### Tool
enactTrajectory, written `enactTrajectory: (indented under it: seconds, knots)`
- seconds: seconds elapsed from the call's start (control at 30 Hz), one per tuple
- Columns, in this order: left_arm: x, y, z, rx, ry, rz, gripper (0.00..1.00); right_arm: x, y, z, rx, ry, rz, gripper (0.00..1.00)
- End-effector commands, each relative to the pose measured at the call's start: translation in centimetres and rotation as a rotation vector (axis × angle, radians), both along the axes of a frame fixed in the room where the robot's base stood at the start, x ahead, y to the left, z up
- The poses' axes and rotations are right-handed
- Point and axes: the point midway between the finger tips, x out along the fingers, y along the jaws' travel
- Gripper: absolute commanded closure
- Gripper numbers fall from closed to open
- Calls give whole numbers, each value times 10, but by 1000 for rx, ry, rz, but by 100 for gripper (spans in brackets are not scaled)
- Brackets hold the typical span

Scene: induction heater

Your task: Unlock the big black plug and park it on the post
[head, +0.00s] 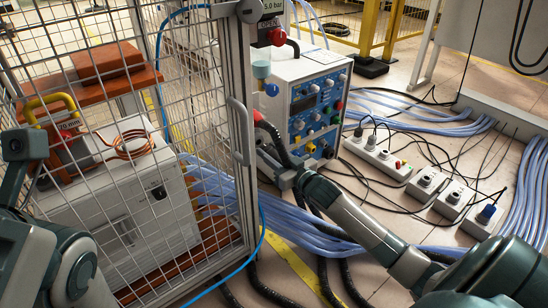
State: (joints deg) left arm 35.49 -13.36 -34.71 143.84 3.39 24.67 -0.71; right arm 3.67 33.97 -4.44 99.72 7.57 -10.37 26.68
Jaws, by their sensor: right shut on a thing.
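My right gripper (285,174) reaches in from the lower right to the lower left corner of the power unit with the blue front panel (318,104). It is shut on what looks like the big black plug (268,155); the jaws hide part of it. A thick black cable (275,137) with a red end (258,117) curves down to the gripper. I cannot tell whether the plug is still seated or locked. No post can be made out with certainty. My left arm stands at the lower left in front of the cage; its fingertips do not show.
A wire mesh cage (150,200) with a grab handle (239,131) stands left of my right gripper. Inside it are a white box (135,215) and a copper coil (130,146). Power strips (376,156) and bundles of blue hoses (425,118) cover the floor at right.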

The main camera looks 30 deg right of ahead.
Motion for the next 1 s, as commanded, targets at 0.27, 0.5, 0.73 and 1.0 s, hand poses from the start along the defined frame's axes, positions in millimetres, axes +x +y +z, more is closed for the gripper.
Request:
enactTrajectory:
  seconds: [0.27,0.5,0.73,1.0]
  knots:
    - [1,1,3,-5,3,0,80,11,1,2,1,-2,0,100]
    - [1,-1,0,6,4,2,80,12,1,2,0,-2,0,100]
    - [2,-2,-1,13,4,5,80,12,1,2,0,-2,0,100]
    - [2,-2,0,8,4,3,80,12,1,2,0,-2,0,100]
